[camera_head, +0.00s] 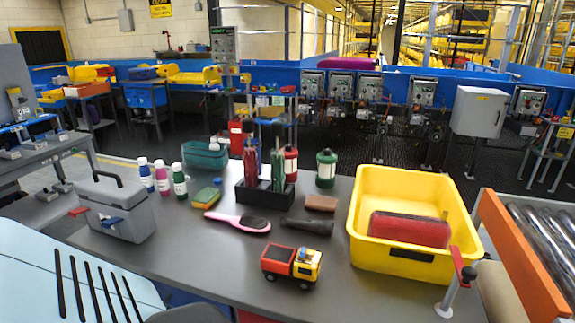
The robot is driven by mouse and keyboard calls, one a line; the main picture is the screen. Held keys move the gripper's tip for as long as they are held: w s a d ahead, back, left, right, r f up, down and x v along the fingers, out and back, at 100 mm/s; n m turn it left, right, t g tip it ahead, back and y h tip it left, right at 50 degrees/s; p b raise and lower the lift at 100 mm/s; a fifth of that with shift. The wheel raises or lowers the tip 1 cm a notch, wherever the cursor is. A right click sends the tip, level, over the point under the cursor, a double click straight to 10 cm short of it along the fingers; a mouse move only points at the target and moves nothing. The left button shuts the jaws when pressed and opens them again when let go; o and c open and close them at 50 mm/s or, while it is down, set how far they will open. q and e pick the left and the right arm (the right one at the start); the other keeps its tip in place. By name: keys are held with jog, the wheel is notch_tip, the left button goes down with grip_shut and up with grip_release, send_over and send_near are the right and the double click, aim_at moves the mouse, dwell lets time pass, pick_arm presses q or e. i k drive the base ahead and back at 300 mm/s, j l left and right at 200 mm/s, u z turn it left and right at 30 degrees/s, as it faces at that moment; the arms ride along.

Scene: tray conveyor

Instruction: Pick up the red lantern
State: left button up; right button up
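The red lantern (291,163) stands upright on the grey table (190,255), towards the back and near the middle. It is just behind the right end of a black caddy (262,194) holding dark red and green bottles. The caddy and a green bottle may cover part of its lower left side. A green lantern (326,168) of similar shape stands to its right, with a small gap between them. Neither of my grippers shows in the head view.
A yellow tray (400,262) holding a red case (408,229) fills the table's right side. A pink hairbrush (238,222), dark flashlight (306,226), brown block (321,203) and toy truck (291,266) lie in front. A grey toolbox (117,207) and several small bottles stand left.

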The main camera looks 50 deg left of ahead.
aim_at(291, 171)
jog(key=i+l, duration=0.55)
jog(key=i+l+u, duration=0.1)
jog(key=u, duration=1.8)
jog(key=i+l, duration=0.05)
